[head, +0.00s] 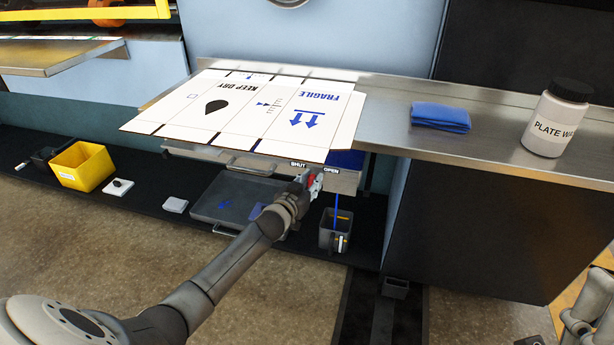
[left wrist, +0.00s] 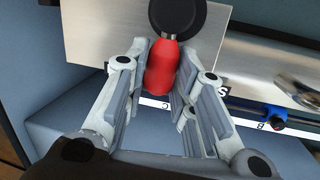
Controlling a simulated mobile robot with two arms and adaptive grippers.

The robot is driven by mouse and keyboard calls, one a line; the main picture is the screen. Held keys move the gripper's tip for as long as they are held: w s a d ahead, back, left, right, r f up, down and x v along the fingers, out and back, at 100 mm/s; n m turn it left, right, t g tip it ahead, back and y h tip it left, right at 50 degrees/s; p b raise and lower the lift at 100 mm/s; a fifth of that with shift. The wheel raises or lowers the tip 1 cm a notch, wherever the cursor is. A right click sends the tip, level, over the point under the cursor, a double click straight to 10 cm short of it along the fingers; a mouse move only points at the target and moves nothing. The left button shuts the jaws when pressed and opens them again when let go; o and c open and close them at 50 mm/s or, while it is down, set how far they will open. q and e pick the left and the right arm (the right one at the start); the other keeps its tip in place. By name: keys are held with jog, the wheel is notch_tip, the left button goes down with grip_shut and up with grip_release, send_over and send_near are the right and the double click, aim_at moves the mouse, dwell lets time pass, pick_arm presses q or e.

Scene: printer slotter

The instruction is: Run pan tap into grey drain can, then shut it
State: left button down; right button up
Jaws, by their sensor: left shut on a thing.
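The red tap handle (head: 311,180) sits under the counter's front edge, between the printed words SHUT and OPEN and closer to OPEN. My left gripper (head: 303,191) is shut on it. In the left wrist view the red handle (left wrist: 161,68) stands between the fingers of my left gripper (left wrist: 162,85). A thin blue stream (head: 336,208) runs down into the grey drain can (head: 328,237) below. The liquid level inside the can is too small to tell. Part of my right arm shows at the lower right edge; its finger state is unclear.
A printed FRAGILE carton sheet (head: 250,112) overhangs the steel counter (head: 480,150). A blue cloth (head: 440,117) and a PLATE WASH bottle (head: 558,118) stand right of it. A grey tray (head: 235,200) and yellow bin (head: 82,166) lie below. The wrist view shows a blue knob (left wrist: 275,115).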

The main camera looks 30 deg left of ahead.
aim_at(325, 180)
pick_arm(q)
jog(key=shift+w+d+f+m+g+y+p, duration=0.3)
jog(key=shift+d+m+p, duration=0.35)
jog(key=shift+m, duration=0.6)
jog(key=shift+d+f+m+g+y+p, duration=0.1)
jog(key=shift+d+m+g+y+p, duration=0.2)
jog(key=shift+d+m+y+p, duration=0.65)
pick_arm(e)
jog(key=w+a+f+g+h, duration=0.1)
jog(key=w+f+g+h, duration=0.1)
jog(key=w+f+g, duration=0.5)
jog(key=shift+w+a+f+b, duration=0.25)
jog(key=shift+w+f+b, duration=0.15)
jog(key=shift+w, duration=0.9)
pick_arm(q)
jog(key=shift+a+m+h, duration=0.25)
jog(key=shift+m+h, duration=0.15)
jog(key=shift+h, duration=0.05)
pick_arm(e)
jog(key=shift+g+h, duration=0.3)
pick_arm(q)
jog(key=c, duration=1.2)
grip_release()
jog(key=v, duration=1.2)
